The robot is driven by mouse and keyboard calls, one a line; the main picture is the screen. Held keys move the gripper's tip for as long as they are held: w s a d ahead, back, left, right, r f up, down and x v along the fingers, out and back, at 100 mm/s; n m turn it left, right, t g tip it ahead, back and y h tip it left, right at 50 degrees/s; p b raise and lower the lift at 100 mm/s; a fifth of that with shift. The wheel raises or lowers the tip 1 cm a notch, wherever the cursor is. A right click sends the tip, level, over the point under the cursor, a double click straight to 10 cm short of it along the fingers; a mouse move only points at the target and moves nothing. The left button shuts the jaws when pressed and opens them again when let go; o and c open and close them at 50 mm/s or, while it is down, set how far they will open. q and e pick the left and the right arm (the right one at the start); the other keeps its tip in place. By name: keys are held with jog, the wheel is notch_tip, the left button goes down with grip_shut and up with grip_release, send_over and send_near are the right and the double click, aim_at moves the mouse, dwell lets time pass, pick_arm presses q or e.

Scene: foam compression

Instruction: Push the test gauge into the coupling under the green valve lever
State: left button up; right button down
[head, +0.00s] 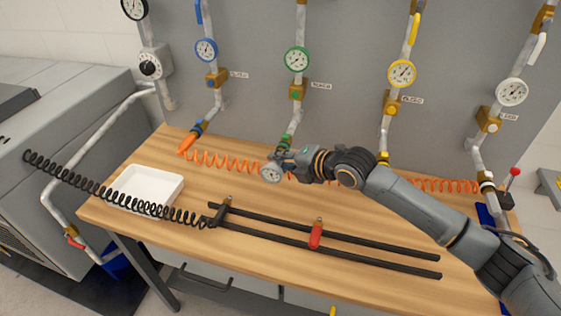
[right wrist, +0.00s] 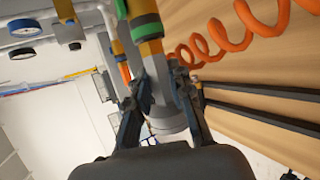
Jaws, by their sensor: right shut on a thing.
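My right gripper (head: 276,163) is shut on the test gauge (head: 271,174), a small white-faced dial, above the table by the back panel. In the right wrist view the fingers (right wrist: 168,98) close on both sides of the grey gauge body (right wrist: 168,124). The green-banded coupling (head: 286,141) ends the pipe just above the gripper. The coupling (right wrist: 147,28) also shows in the right wrist view, close to the gauge and roughly in line with it. I cannot tell whether they touch. The green valve lever is not clearly visible. My left gripper is out of view.
Beside the green gauge line (head: 296,60) hang blue (head: 206,49), yellow (head: 402,73) and white (head: 512,91) gauge lines. Orange coiled hose (head: 232,161) runs behind the gripper. A white tray (head: 146,187), black coiled hose (head: 110,192) and black rails (head: 330,241) occupy the wooden table.

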jog(key=c, duration=1.1)
grip_release()
jog(key=shift+w+r, duration=0.15)
